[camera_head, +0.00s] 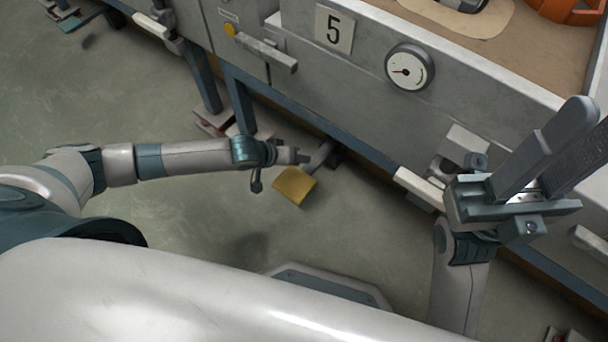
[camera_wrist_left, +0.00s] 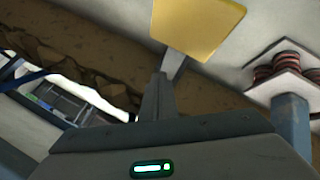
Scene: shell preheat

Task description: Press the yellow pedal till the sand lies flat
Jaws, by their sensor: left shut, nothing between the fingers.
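The yellow pedal (camera_head: 294,186) sits low over the floor at the foot of bench 5, on a grey lever running back under the bench. It also shows at the top of the left wrist view (camera_wrist_left: 198,27). My left gripper (camera_head: 303,157) is shut and empty, just behind the pedal's far edge in the head view; I cannot tell whether it touches. The brown sand (camera_head: 535,48) shows partly in the box at top right, with a paler patch around a grey object. My right gripper (camera_head: 586,132) is open and empty, raised before the bench front.
A dial gauge (camera_head: 409,68) and a number 5 plate (camera_head: 334,28) are on the bench front. An orange object (camera_head: 572,10) lies at the sand's far side. A blue bench leg (camera_head: 238,103) stands left of the pedal. The floor (camera_head: 190,115) there is open.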

